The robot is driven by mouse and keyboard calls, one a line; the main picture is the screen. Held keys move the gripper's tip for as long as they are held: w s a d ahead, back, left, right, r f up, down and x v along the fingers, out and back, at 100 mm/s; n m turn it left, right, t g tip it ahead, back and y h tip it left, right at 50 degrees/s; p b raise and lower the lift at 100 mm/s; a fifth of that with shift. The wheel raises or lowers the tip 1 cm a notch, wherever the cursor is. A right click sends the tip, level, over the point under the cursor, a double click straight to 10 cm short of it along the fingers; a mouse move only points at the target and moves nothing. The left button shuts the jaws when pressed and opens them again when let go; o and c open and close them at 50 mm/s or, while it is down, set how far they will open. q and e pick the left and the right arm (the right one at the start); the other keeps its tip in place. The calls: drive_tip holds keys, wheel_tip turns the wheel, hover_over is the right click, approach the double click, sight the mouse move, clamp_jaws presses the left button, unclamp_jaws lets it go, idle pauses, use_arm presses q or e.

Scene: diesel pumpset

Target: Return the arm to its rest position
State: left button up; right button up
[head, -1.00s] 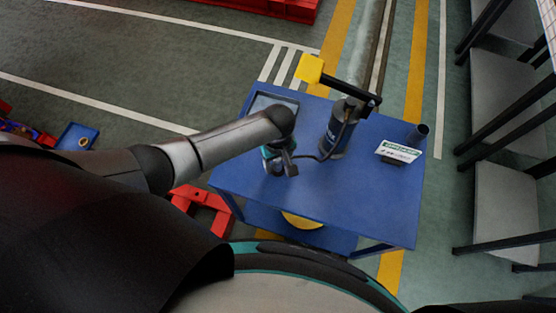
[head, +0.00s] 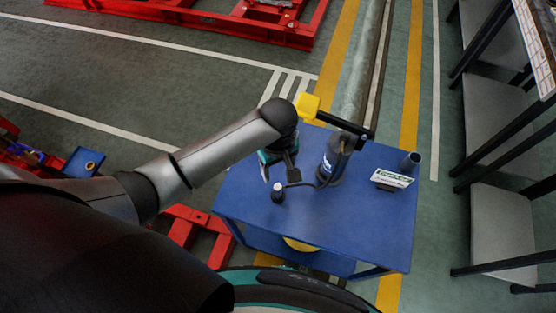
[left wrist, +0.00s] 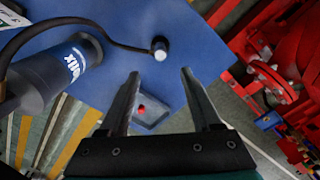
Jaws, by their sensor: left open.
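My left gripper (head: 279,170) is open and empty above the blue cart (head: 340,230). In the left wrist view its two fingers (left wrist: 160,76) stand wide apart with nothing between their tips. A small dark fitting with a pale top (head: 277,193) stands on the cart top just below the gripper. In the wrist view this fitting (left wrist: 160,50) is beyond the fingertips and apart from them. A black hose joins it to the dark cylinder (head: 332,163), which also shows in the left wrist view (left wrist: 62,70). My right gripper is not in view.
A yellow-ended black handle (head: 345,125) rises over the cylinder. A small sign (head: 393,179) and a dark cup (head: 410,160) stand on the cart's right side. A red stand (head: 200,225) is left of the cart; dark-framed shelves (head: 500,130) stand right. A grey tray (left wrist: 155,120) shows between the fingers.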

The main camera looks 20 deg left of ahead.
use_arm(q)
drive_tip(key=shift+r, duration=1)
drive_tip(key=s+d+r+m+t+h, duration=0.2)
drive_tip(key=s+m, duration=0.3)
drive_tip(key=s, duration=0.1)
drive_tip(key=s+a+r+m+t+y, duration=0.2)
drive_tip(key=s+a+r+m, duration=0.45)
drive_tip(key=a, duration=0.25)
wheel_tip(320, 180, down, 27)
drive_tip(key=s+g+b, duration=0.2)
drive_tip(key=b, duration=0.3)
drive_tip(key=s+a+f+b, duration=0.1)
drive_tip(key=s+f+b, duration=0.1)
drive_tip(key=s+f, duration=0.5)
drive_tip(key=s+a+f+g+b, duration=0.1)
drive_tip(key=s+f+b, duration=0.2)
drive_tip(key=s+f, duration=0.5)
wheel_tip(320, 180, down, 6)
drive_tip(key=shift+s+r, duration=0.25)
drive_tip(key=shift+s, duration=0.05)
